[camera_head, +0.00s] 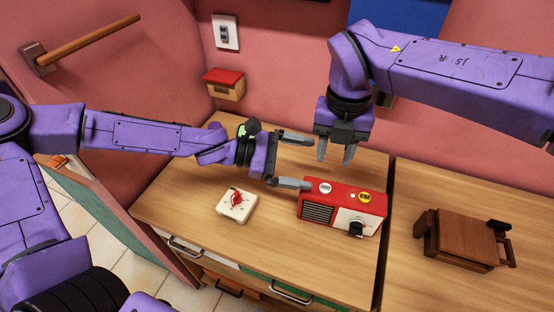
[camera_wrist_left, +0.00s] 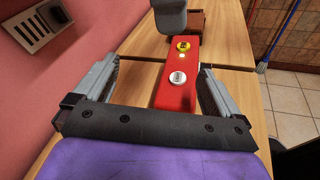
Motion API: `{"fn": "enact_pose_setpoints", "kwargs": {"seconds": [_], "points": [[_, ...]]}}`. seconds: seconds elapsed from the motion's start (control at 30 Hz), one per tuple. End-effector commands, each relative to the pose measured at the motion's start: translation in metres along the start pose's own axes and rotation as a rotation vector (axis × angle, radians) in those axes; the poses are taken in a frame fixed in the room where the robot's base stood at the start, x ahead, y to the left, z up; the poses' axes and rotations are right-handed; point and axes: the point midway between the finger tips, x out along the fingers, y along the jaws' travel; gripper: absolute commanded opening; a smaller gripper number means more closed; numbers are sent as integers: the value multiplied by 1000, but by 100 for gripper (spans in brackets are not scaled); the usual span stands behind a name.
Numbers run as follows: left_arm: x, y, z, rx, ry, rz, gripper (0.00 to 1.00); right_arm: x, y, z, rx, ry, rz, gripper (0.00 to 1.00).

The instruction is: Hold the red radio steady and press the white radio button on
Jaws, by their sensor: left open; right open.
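The red radio (camera_head: 342,203) stands on the wooden counter, with a dark grille and a cream panel with a black knob (camera_head: 356,228) on its front. My left gripper (camera_head: 294,160) is open at the radio's left end. In the left wrist view the radio (camera_wrist_left: 178,93) lies between the two spread fingers; contact cannot be told. My right gripper (camera_head: 335,155) is open and empty, pointing down above and behind the radio.
A brown wooden object (camera_head: 462,240) stands on the right counter beyond a dark gap. A red-lidded box (camera_head: 223,83) and a switch (camera_head: 225,32) are on the pink wall.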

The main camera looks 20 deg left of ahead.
Motion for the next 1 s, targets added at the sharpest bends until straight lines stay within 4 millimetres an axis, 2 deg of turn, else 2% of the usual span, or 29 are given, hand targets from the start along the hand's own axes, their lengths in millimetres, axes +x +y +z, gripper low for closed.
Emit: {"fn": "enact_pose_setpoints", "kwargs": {"seconds": [0.1, 0.3, 0.47, 0.57, 0.83, 1.0], "points": [[-15, 4, -10, -134, -109, -69, 98, 0, 0, 0, 0, 0, 0, 43], [-41, 3, -18, -274, -224, -183, 98, 0, 0, 0, 0, 0, 0, 43], [-46, 0, -25, -305, -245, -215, 98, 0, 0, 0, 0, 0, 0, 43], [-43, -5, -37, -308, -245, -217, 98, 0, 0, 0, 0, 0, 0, 43], [-30, -26, -96, -308, -244, -217, 98, 0, 0, 0, 0, 0, 0, 43], [7, -32, -84, -301, -246, -220, 98, 0, 0, 0, 0, 0, 0, 43]]}}
